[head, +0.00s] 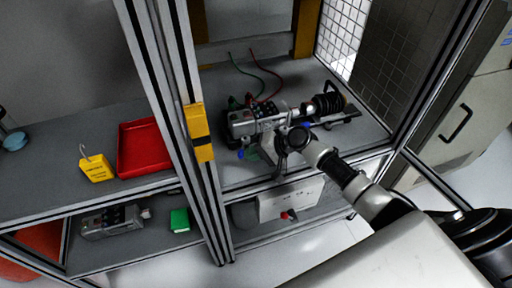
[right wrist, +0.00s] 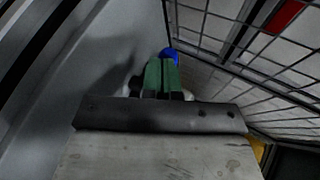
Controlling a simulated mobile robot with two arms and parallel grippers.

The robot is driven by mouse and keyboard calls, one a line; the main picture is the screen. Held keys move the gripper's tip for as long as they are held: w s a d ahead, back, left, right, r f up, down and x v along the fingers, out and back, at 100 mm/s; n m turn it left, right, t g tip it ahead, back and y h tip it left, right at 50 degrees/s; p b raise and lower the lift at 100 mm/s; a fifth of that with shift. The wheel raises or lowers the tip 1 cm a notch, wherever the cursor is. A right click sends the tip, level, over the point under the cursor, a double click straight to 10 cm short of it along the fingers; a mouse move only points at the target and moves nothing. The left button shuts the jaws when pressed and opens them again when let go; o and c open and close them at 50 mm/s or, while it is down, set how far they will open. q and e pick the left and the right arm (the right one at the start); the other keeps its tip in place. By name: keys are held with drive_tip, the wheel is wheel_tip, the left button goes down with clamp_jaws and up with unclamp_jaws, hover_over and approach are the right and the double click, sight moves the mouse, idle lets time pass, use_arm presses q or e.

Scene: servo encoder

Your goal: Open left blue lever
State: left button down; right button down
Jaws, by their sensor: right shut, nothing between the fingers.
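The servo encoder device (head: 243,118) sits on the grey shelf inside the framed cell. A small blue lever (head: 240,154) shows at its left front, and another blue part (head: 307,125) shows farther right. My left gripper is out of view.
A metal post with a yellow block (head: 199,132) stands left of the device. Red and green cables (head: 262,78) rise behind it. A mesh wall (head: 343,30) closes the right side.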

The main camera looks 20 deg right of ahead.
sight(239, 154)
drive_tip(key=shift+a+r+m+p, duration=0.2)
drive_tip(key=shift+a+m+p, duration=0.1)
drive_tip(key=shift+p, duration=0.3)
drive_tip(key=a+m+t+h+p, duration=0.1)
drive_tip(key=m+p, duration=0.1)
drive_tip(key=p, duration=0.1)
drive_tip(key=w+a+m+t+h+p, duration=0.1)
drive_tip(key=m+t+h+p, duration=0.1)
drive_tip(key=p, duration=0.1)
drive_tip(key=shift+a+r+p, duration=0.15)
drive_tip(key=shift+a+p, duration=0.15)
drive_tip(key=shift+p, duration=0.1)
drive_tip(key=shift+w+a+h, duration=0.2)
drive_tip(key=shift+h, duration=0.1)
drive_tip(key=shift+w+a+f+p, duration=0.3)
drive_tip(key=shift+w+a+p, duration=0.05)
drive_tip(key=shift+w+a, duration=0.7)
drive_tip(key=shift+w, duration=0.15)
drive_tip(key=shift+w+a+r, duration=0.1)
drive_tip(key=shift+r, duration=0.1)
